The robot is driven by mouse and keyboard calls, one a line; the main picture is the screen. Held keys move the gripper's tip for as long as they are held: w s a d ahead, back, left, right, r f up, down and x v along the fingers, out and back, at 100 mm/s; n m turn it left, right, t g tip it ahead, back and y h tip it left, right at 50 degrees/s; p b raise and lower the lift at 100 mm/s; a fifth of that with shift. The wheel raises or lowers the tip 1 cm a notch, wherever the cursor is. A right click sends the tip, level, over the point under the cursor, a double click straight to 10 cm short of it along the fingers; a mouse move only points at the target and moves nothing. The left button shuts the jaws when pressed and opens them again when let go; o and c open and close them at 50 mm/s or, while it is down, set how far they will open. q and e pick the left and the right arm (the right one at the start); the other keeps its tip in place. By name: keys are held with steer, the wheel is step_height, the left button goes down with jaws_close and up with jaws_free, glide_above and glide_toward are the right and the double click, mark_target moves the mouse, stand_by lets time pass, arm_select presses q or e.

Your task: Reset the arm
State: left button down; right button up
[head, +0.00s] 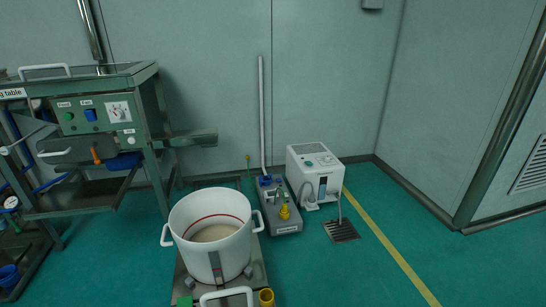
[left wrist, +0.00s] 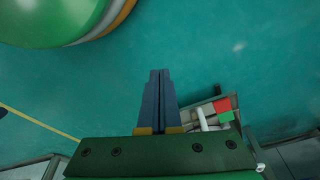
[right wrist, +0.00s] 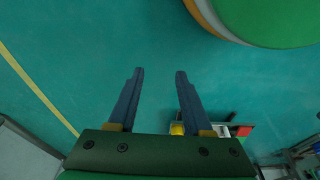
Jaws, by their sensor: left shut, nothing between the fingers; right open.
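My left gripper (left wrist: 160,74) shows in the left wrist view with its two blue fingers shut together and nothing between them. My right gripper (right wrist: 159,72) shows in the right wrist view with its blue fingers apart and empty. Both point over the bare green floor. Neither gripper nor arm shows in the head view. Part of a large round green body (left wrist: 50,20) is at the top left of the left wrist view, and a similar green one (right wrist: 275,18) is at the top right of the right wrist view.
A white pot (head: 190,240) with pale contents stands on a low cart (head: 258,268). A metal table with a control panel (head: 98,115) is at the left. A white machine (head: 316,176) and a grey unit (head: 286,222) stand near the wall. The floor (head: 345,270) at the right is clear.

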arm_select(q)
steer(key=s+a+r+p, duration=0.1)
steer(key=s+r+p, duration=0.5)
steer(key=r+p, duration=0.3)
steer(key=s+a+r+g+p, duration=0.1)
steer(key=s+r+p, duration=0.6)
steer(key=p, duration=1.1)
step_height(320, 180, up, 3)
steer(key=shift+a+f, duration=0.15)
steer(key=shift+a, duration=0.05)
arm_select(e)
steer(key=s+d+r, duration=0.1)
steer(key=s+r, duration=0.5)
steer(key=r, duration=0.3)
steer(key=s+d+r+g, duration=0.1)
steer(key=s+r, duration=0.6)
steer(key=r, duration=0.2)
steer(key=shift+d+r, duration=0.2)
steer(key=shift+r, duration=0.2)
